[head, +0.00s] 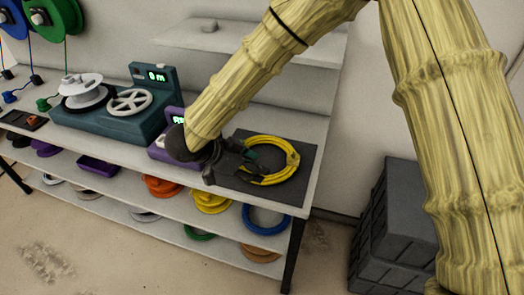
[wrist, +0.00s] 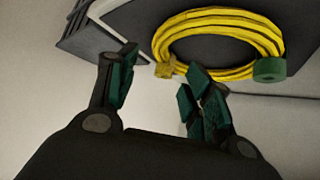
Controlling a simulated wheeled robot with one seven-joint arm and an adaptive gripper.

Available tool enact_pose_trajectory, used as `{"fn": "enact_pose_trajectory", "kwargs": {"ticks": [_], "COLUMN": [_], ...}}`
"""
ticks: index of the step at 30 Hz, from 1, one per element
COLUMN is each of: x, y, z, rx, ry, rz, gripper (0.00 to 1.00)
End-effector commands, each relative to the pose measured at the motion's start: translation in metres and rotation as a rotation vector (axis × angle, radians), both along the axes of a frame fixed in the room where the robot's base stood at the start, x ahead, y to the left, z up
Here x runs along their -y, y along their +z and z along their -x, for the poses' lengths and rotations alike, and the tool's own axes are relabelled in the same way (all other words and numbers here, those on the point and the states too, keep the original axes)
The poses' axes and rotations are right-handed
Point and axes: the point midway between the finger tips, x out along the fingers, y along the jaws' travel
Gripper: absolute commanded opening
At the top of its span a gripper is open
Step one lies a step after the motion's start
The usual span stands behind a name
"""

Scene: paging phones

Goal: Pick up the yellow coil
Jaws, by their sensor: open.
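The yellow coil (head: 276,178) lies flat on a dark mat (head: 225,180) at the right end of the upper shelf. In the wrist view the coil (wrist: 215,14) fills the upper middle, with a green end piece (wrist: 270,70) at its right and a yellow block (wrist: 166,69) at its lower left. My gripper (head: 236,157) is at the coil's left side, partly covering it in the head view. In the wrist view my gripper (wrist: 160,88) has its fingers apart with nothing between them, below the coil's near edge. Contact with the coil cannot be told.
A purple device (head: 165,150) stands left of my gripper, partly hidden. A teal winder (head: 110,122) with a white spool and handwheel is farther left. Several coloured coils, including a blue one (head: 248,226), lie on the lower shelves. Dark grey crates (head: 400,210) stand right of the shelf.

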Motion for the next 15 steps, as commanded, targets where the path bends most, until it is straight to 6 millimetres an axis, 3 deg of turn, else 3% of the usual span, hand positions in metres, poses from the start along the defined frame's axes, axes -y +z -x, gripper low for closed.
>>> {"fn": "enact_pose_trajectory", "kwargs": {"ticks": [15], "x": [0.022], "y": [-0.037], "z": [-0.017], "rx": [-0.001], "ry": [0.022], "rz": [0.001], "gripper": [0.50]}}
